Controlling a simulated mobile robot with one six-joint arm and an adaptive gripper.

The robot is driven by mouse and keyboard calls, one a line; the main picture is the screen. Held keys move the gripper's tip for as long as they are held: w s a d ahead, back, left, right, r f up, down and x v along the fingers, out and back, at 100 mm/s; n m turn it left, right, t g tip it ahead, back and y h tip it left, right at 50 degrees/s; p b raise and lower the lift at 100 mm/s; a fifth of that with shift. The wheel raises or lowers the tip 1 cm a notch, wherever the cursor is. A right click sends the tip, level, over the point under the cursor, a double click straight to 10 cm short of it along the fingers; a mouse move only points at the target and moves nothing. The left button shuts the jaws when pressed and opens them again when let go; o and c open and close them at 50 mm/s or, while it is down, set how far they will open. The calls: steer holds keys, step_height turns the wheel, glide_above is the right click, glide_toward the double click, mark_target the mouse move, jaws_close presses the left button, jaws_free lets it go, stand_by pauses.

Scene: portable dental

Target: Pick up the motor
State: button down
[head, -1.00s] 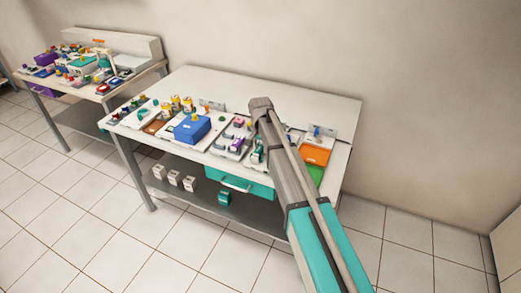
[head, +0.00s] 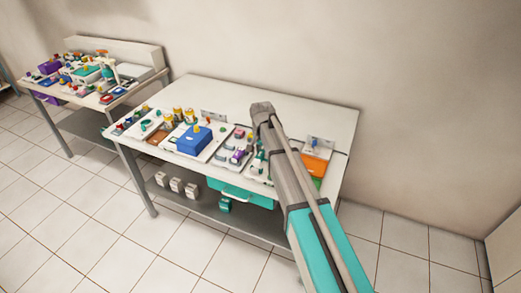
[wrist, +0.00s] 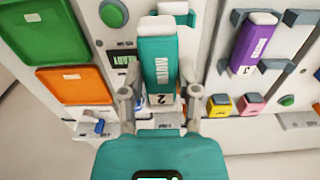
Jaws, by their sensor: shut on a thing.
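The motor is a teal block with a pale top and white lettering, and in the wrist view it stands at the middle (wrist: 162,62). A small label with a "2" shows at its lower end. My gripper (wrist: 160,78) has one finger on each side of the motor and is shut on it. Whether the motor is clear of the panel below it, I cannot tell. In the head view my arm hides most of the gripper and motor.
A purple block (wrist: 250,45) sits in a grey holder to the right, with yellow and pink pieces (wrist: 220,104) below it. Orange (wrist: 74,85) and green (wrist: 37,32) panels lie to the left. A blue box (head: 195,139) stands on the white table (head: 310,108), whose back strip is clear.

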steer(key=s+d+r+p, duration=0.3)
steer(key=s+r+p, duration=0.3)
steer(key=s, duration=0.5)
steer(key=shift+d+r, duration=0.3)
steer(key=shift+r, duration=0.25)
steer(key=shift+d, duration=0.1)
